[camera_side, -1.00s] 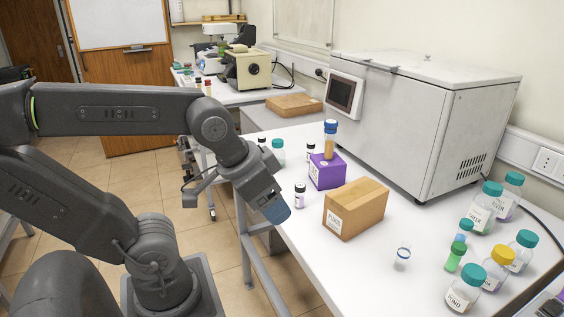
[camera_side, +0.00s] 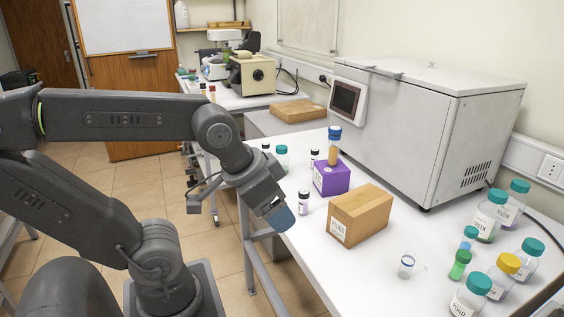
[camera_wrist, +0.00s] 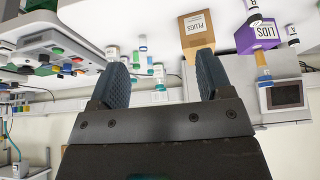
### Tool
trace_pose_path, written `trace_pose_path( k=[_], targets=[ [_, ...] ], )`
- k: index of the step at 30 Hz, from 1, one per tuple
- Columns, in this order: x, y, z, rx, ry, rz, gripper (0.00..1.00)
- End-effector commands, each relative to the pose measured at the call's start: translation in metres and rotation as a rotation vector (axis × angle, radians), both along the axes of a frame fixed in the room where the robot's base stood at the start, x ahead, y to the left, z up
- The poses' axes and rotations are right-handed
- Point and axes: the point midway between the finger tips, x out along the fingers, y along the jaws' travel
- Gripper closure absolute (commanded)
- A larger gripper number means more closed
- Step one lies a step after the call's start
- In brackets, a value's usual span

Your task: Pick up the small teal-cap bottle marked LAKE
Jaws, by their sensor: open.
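Several teal-cap bottles show in the side view, but I cannot read LAKE on any of them. A small teal-cap bottle (camera_side: 468,242) stands in the group at the right. Another teal-cap bottle (camera_side: 282,160) stands at the bench's far left. Larger teal-cap bottles (camera_side: 488,222) stand around the first one. My gripper (camera_side: 281,217) is over the bench's left edge, left of the cardboard box and apart from all bottles. In the wrist view my gripper (camera_wrist: 160,65) has its fingers wide apart and empty. A teal-cap bottle (camera_wrist: 159,86) shows beyond the gap between them.
A cardboard box (camera_side: 360,215) and a purple box (camera_side: 331,178) stand mid-bench, with an amber tube (camera_side: 333,152) on the purple one. A small vial (camera_side: 303,201) is near my gripper. A clear cup (camera_side: 406,266) stands alone. A white machine (camera_side: 420,120) fills the back.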

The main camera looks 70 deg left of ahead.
Motion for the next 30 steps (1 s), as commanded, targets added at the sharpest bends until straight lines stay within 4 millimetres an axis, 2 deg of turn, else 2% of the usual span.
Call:
trace_pose_path(
  k=[2,5,8,11,14,17,18,21,24,27,30],
  targets=[
    [0.002,0.001,0.001,0.0,0.0,0.006,0.27],
    [0.016,0.01,0.006,-0.001,-0.001,0.044,0.27],
    [0.047,0.034,0.016,-0.001,-0.005,0.127,0.27],
    [0.088,0.075,0.026,-0.001,-0.015,0.239,0.27],
    [0.125,0.129,0.03,0.0,-0.027,0.357,0.27],
    [0.153,0.192,0.027,0.006,-0.04,0.474,0.27],
    [0.16,0.219,0.025,0.009,-0.044,0.52,0.27],
    [0.171,0.284,0.014,0.015,-0.055,0.623,0.27],
    [0.172,0.338,0.003,0.022,-0.064,0.703,0.27],
    [0.169,0.373,-0.006,0.026,-0.07,0.757,0.27],
    [0.167,0.391,-0.011,0.031,-0.074,0.782,0.27]
  ],
)
